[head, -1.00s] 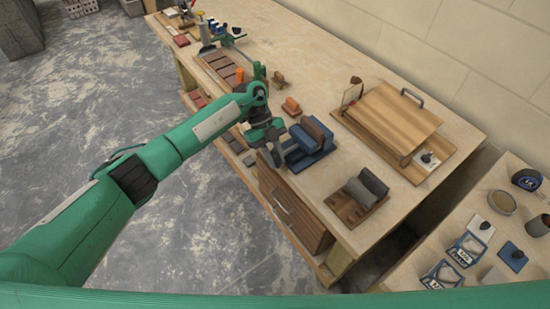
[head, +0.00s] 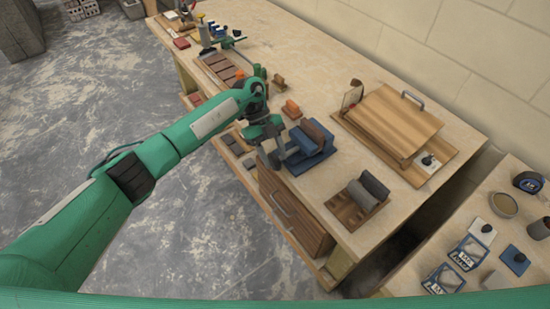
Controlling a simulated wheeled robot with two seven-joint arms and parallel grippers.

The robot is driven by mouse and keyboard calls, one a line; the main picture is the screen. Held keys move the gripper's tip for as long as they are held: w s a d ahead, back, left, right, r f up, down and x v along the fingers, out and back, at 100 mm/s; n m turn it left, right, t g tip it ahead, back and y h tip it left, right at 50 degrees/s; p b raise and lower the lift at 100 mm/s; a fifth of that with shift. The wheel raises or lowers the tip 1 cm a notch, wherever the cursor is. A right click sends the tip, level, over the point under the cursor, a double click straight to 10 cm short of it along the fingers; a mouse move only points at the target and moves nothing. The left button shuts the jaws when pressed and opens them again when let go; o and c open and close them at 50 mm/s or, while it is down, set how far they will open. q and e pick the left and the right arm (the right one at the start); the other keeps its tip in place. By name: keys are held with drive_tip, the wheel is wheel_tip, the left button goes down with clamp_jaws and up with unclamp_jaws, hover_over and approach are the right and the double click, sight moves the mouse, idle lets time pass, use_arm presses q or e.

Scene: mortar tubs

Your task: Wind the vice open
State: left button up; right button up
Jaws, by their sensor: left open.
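The blue vice (head: 318,153) stands near the front edge of the workbench, with a brown block (head: 313,132) at its top. My left gripper (head: 276,156) is open at the vice's left end, on the side over the bench's front edge. Its fingers point down beside the vice; whether they touch it or straddle a handle is too small to tell. The vice's handle cannot be made out behind the gripper. My right gripper is not in view.
A wooden rack with grey rolls (head: 363,193) stands right of the vice. A wooden board with a handle (head: 395,125) lies behind. Small orange blocks (head: 291,109) lie near my left wrist. A second table (head: 408,283) with several tools is at lower right.

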use_arm(q)
drive_tip(key=b+v, duration=0.3)
drive_tip(key=v, duration=0.9)
drive_tip(key=shift+r, duration=0.15)
